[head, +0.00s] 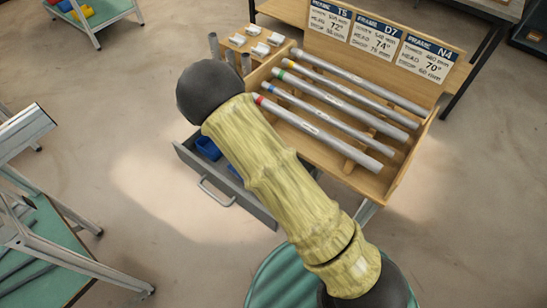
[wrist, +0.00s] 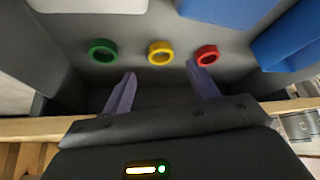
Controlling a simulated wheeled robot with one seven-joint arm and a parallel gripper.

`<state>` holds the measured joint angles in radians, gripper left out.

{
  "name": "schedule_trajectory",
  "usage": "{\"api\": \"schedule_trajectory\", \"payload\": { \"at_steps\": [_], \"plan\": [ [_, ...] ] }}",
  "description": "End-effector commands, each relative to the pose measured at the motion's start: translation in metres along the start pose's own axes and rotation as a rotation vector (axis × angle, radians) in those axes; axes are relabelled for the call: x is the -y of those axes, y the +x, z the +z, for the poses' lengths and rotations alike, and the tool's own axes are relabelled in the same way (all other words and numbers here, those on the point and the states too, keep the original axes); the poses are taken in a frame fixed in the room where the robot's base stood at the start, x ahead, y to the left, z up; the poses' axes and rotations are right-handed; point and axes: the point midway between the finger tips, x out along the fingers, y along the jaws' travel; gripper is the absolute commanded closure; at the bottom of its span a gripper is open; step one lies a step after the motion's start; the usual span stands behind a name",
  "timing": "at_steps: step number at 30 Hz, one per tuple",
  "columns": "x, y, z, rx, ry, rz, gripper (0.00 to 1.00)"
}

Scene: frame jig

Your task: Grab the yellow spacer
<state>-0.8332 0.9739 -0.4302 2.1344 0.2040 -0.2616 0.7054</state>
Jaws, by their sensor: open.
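In the wrist view, a yellow spacer ring (wrist: 160,52) lies on the grey drawer floor, between a green ring (wrist: 103,50) on its left and a red ring (wrist: 206,55) on its right. My gripper (wrist: 163,72) is open and empty, its two purple fingers apart. The yellow ring shows between and just beyond the fingertips, with nothing held; the height of the tips above it I cannot tell. The right fingertip appears close to the red ring. In the head view, my arm hides the rings and my gripper.
Blue bins (wrist: 230,10) stand in the drawer beyond and right of the rings. The open drawer (head: 222,195) sits under a wooden rack with several metal tubes (head: 335,110) and label cards (head: 378,38). A wooden edge (wrist: 35,128) runs close under my gripper body.

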Motion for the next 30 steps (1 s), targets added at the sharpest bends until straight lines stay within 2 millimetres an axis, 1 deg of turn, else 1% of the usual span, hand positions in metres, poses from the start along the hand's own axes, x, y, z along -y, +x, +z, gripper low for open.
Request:
{"api": "schedule_trajectory", "payload": {
  "at_steps": [11, 14, 22, 25, 30],
  "plan": [
    [0.0, 0.003, 0.0, 0.001, -0.001, 0.0, 0.41],
    [0.0, 0.011, 0.0, 0.001, -0.002, 0.001, 0.41],
    [0.001, 0.047, -0.001, 0.001, -0.001, 0.001, 0.41],
    [0.001, 0.053, -0.001, 0.0, 0.0, 0.0, 0.41],
    [0.002, 0.054, -0.001, 0.0, 0.0, -0.001, 0.41]
  ]
}}
